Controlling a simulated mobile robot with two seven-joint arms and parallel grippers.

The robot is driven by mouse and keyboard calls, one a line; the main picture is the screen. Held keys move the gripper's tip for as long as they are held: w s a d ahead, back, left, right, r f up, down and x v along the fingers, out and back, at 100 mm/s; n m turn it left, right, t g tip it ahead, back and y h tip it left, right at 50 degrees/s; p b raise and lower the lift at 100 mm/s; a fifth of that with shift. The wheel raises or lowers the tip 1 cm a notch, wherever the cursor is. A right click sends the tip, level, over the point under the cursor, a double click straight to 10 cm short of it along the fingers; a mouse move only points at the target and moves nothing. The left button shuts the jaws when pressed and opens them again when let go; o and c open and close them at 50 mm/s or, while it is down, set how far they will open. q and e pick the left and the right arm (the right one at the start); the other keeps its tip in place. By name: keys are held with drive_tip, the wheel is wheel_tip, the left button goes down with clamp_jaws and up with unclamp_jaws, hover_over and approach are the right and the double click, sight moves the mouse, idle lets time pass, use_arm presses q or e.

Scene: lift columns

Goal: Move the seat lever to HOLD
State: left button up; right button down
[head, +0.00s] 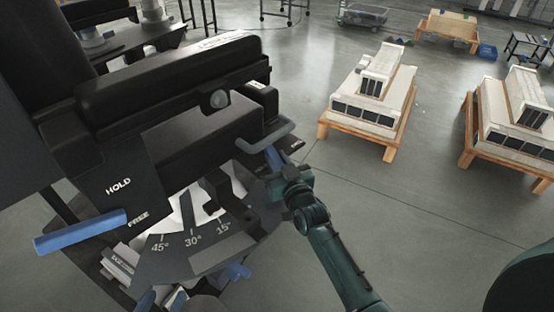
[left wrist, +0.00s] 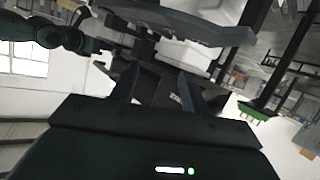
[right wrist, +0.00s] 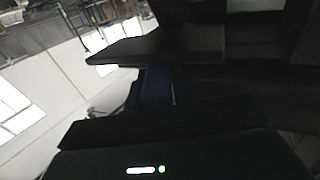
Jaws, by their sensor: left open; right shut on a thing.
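The seat lever has a blue grip (head: 80,232) at the left of the head view. Its right end lies beside the FREE label, below the HOLD label (head: 118,186) on the black seat unit's side panel. My right gripper (head: 273,156) is at the unit's right side, shut on the grey bar handle (head: 280,137). The right wrist view shows its blue finger (right wrist: 157,86) against a dark part. My left gripper (head: 162,299) shows only in part at the bottom edge of the head view. Its two fingers are apart in the left wrist view (left wrist: 158,88), with nothing seen between them.
An angle plate (head: 190,258) marked 45°, 30° and 15° lies below the seat unit (head: 180,85). Pallets with stacked pale blocks (head: 372,103) stand on the floor at the right. The grey floor (head: 440,210) between is clear. A table (head: 125,38) stands behind.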

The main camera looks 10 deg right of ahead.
idle(0.4)
use_arm(q)
drive_tip(key=shift+r, duration=0.1)
use_arm(e)
drive_tip(key=c, duration=1.2)
unclamp_jaws()
use_arm(q)
drive_tip(key=shift+w+d+f+g+p, duration=0.2)
drive_tip(key=shift+d+g+p, duration=0.15)
drive_tip(key=shift+p, duration=0.45)
use_arm(e)
drive_tip(key=shift+s+d, duration=0.3)
drive_tip(key=shift+s, duration=1.9)
drive_tip(key=shift+s+d, duration=0.25)
drive_tip(key=shift+s, duration=1.9)
drive_tip(key=shift+s+d, duration=0.3)
drive_tip(key=shift+s, duration=1.9)
use_arm(q)
drive_tip(key=shift+r, duration=0.1)
use_arm(e)
drive_tip(key=shift+r, duration=0.1)
